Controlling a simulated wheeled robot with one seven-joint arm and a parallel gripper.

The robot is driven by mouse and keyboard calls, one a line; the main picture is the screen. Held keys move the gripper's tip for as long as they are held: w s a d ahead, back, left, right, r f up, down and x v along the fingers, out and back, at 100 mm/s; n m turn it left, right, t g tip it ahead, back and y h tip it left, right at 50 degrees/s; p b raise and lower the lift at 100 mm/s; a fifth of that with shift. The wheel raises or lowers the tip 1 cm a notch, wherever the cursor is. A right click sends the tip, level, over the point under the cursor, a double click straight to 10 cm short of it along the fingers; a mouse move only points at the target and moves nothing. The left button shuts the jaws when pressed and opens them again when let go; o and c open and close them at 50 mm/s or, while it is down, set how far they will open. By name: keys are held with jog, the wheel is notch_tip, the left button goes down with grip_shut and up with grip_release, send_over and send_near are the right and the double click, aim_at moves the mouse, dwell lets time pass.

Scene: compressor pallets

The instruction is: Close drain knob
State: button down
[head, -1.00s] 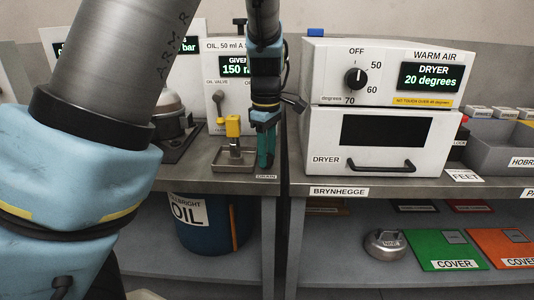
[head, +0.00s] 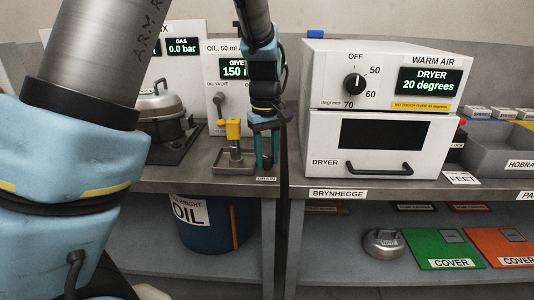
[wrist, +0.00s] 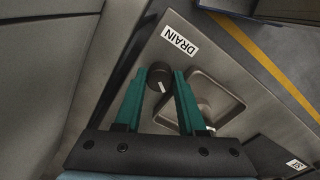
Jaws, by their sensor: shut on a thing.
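The drain knob (wrist: 156,74) is a small round black knob with a short white mark, next to the white DRAIN label (wrist: 180,40) in the wrist view. My gripper (wrist: 160,82) has its two green fingers on either side of the knob and is shut on it. In the head view my gripper (head: 267,162) points down at the bench's front edge, above the DRAIN label (head: 266,179). The knob is hidden by the fingers there.
A metal drip tray (head: 229,168) with a yellow-topped fitting (head: 233,129) stands close left of my gripper. The oil unit (head: 226,72) is behind. The white dryer (head: 382,110) stands to the right. A blue oil drum (head: 210,228) is on the shelf below.

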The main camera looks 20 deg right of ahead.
aim_at(267, 158)
jog(key=m+p, duration=0.1)
jog(key=m, duration=0.4)
jog(key=shift+w+m, duration=0.1)
jog(key=shift+m, duration=0.2)
jog(key=m+p, duration=0.1)
jog(key=m, duration=0.4)
jog(key=shift+m, duration=0.3)
jog(key=c, duration=0.5)
grip_release()
jog(key=shift+r, duration=0.1)
jog(key=shift+w+r+p, duration=0.1)
jog(key=shift+r+p, duration=0.35)
jog(key=shift+p, duration=0.05)
notch_tip(267, 158, up, 7)
jog(key=p, duration=0.6)
